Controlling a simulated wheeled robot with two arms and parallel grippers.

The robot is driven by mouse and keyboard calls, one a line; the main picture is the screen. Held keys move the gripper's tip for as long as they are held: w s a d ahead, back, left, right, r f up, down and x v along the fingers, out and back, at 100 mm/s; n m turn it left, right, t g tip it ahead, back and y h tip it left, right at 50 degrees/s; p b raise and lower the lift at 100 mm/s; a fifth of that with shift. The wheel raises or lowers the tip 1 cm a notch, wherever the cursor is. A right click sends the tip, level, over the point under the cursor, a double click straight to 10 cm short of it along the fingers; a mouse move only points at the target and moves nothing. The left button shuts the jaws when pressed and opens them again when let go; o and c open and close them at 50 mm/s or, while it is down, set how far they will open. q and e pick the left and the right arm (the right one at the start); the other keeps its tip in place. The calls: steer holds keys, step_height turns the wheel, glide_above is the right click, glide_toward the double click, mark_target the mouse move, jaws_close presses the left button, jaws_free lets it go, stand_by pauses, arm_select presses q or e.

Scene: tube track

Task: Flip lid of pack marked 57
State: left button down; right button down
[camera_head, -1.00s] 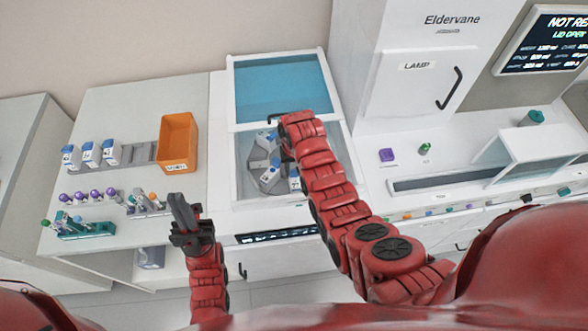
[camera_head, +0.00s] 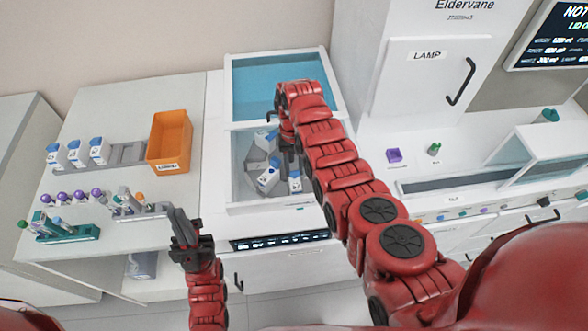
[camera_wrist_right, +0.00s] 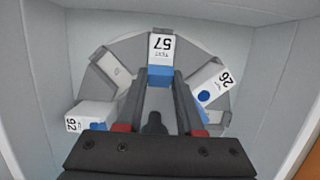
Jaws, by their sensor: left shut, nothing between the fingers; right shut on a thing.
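The pack marked 57 (camera_wrist_right: 161,45) is white with a blue part (camera_wrist_right: 160,75), and its number reads upside down in the right wrist view. It sits in a grey round rack (camera_wrist_right: 125,50) inside the open-topped bay. My right gripper (camera_wrist_right: 161,76) is shut on the pack, with a finger on either side of its blue part. In the head view, my right gripper (camera_head: 288,142) reaches down into the bay, and my arm partly hides it. My left gripper (camera_head: 181,222) is shut and empty, in front of the left bench.
Packs marked 26 (camera_wrist_right: 209,82) and 92 (camera_wrist_right: 90,115) stand either side in the rack. The bay walls (camera_wrist_right: 40,60) are close. An orange bin (camera_head: 169,140), several white packs (camera_head: 77,153) and tube racks (camera_head: 68,234) occupy the left bench.

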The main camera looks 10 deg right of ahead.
steer(key=c, duration=0.5)
jaws_free()
steer(key=b+v, duration=0.1)
steer(key=v, duration=1.6)
steer(key=shift+w+r, duration=0.1)
steer(key=shift+r, duration=0.05)
